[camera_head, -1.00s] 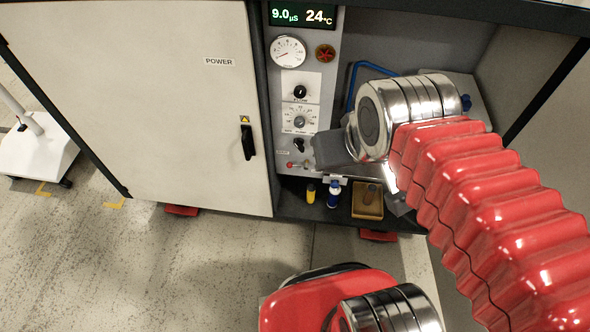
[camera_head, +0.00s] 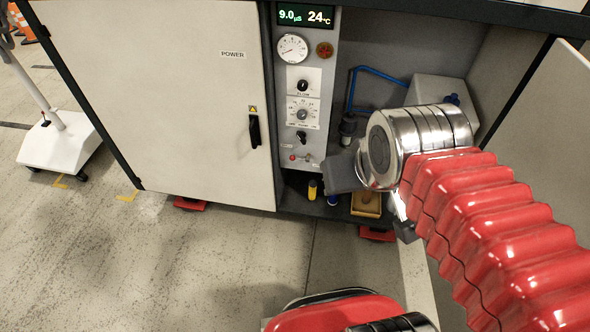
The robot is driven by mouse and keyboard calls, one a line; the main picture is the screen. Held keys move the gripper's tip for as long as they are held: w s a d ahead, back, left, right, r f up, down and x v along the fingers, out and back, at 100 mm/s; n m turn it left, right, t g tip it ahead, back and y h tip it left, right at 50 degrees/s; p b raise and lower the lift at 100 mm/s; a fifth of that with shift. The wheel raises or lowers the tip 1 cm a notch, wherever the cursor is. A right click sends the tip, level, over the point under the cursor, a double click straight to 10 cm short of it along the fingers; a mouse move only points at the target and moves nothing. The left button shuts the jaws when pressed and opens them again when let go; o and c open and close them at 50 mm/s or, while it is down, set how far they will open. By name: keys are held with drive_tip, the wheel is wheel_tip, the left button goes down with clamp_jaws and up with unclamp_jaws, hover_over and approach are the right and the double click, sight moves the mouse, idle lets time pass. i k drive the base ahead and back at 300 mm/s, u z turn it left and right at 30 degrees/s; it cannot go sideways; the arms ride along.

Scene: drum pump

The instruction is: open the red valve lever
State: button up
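A small red-tipped part (camera_head: 293,157) is low on the grey control panel, with a short metal piece beside it. It may be the red valve lever, but it is too small to tell its position. My gripper (camera_head: 343,173) shows as a dark grey block at the end of my arm. It is to the right of the panel's lower end and a little lower than the red-tipped part, apparently apart from it. Its fingertips cannot be told apart, and my metal wrist hides what lies behind.
A round red-orange knob (camera_head: 324,50) and a gauge (camera_head: 292,48) are higher on the panel. A blue hose (camera_head: 383,72) runs behind my wrist. A yellow bottle (camera_head: 312,190) and a yellow tray (camera_head: 366,204) stand below. The cabinet door (camera_head: 165,110) is shut.

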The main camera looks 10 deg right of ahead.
sight(293, 157)
drive_tip(key=u, duration=0.35)
drive_tip(key=i, duration=0.45)
drive_tip(key=u, duration=0.75)
